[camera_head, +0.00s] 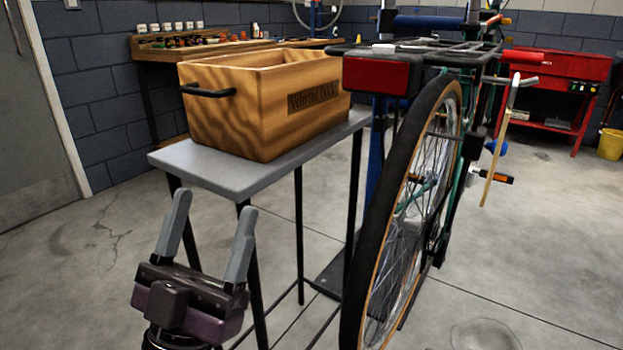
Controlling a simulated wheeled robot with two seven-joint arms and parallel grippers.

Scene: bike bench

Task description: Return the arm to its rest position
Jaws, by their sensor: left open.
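My left gripper (208,237) is at the lower left of the head view. Its two grey fingers point up and stand wide apart, with nothing between them. It is in front of the near end of a small grey table (200,172) and appears apart from it. A wooden crate (225,112) with a black handle stands on that table, behind the gripper. The inside bottom of the crate is hidden. My right gripper is out of the picture.
A bicycle with a large rear wheel (372,230), a rear rack and a red box-shaped part (376,76) stands right of the table. A workbench (145,48) lines the back wall. A red bench (555,70) and yellow bucket (609,144) are far right. Floor at left is clear.

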